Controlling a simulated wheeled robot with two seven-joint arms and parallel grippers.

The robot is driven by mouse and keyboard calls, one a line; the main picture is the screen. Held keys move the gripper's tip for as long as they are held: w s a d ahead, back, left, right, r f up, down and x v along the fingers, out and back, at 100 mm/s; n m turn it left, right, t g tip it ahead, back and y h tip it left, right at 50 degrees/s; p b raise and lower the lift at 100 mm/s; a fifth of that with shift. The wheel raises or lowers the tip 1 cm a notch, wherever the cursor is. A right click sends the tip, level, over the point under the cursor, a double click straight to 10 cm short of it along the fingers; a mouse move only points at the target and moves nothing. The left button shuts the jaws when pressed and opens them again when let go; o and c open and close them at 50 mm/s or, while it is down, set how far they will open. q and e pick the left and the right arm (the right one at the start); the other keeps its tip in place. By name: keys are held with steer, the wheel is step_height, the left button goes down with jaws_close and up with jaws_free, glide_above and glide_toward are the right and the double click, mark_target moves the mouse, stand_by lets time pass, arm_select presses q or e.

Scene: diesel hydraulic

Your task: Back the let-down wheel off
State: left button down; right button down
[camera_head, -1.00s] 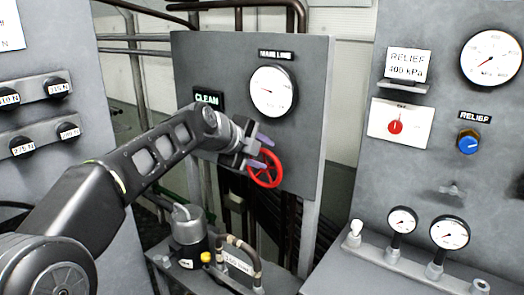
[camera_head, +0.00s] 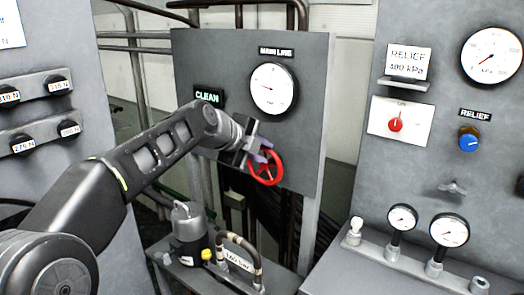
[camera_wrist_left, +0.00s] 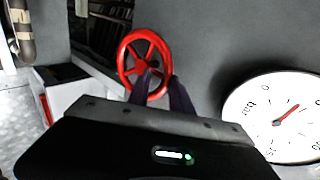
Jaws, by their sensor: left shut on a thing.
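The red spoked let-down wheel (camera_head: 266,181) is on the grey main-line panel, below and left of the panel's right edge. My left gripper (camera_head: 267,153) is at the wheel's upper rim, its purple fingers shut on it. In the left wrist view, the wheel (camera_wrist_left: 126,62) shows upright ahead of the fingers, and the gripper (camera_wrist_left: 160,80) covers part of its lower right rim. The exact finger contact is hard to see. My right gripper is in neither view.
A dark canister (camera_head: 188,238) and a hose handle (camera_head: 240,258) stand on the bench below. The relief panel (camera_head: 440,160) with a blue knob (camera_head: 469,139) is at right.

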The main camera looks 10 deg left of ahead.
arm_select(q)
steer(key=shift+w+a+r, duration=0.1)
steer(key=shift+a+r, duration=0.05)
steer(key=shift+r, duration=0.05)
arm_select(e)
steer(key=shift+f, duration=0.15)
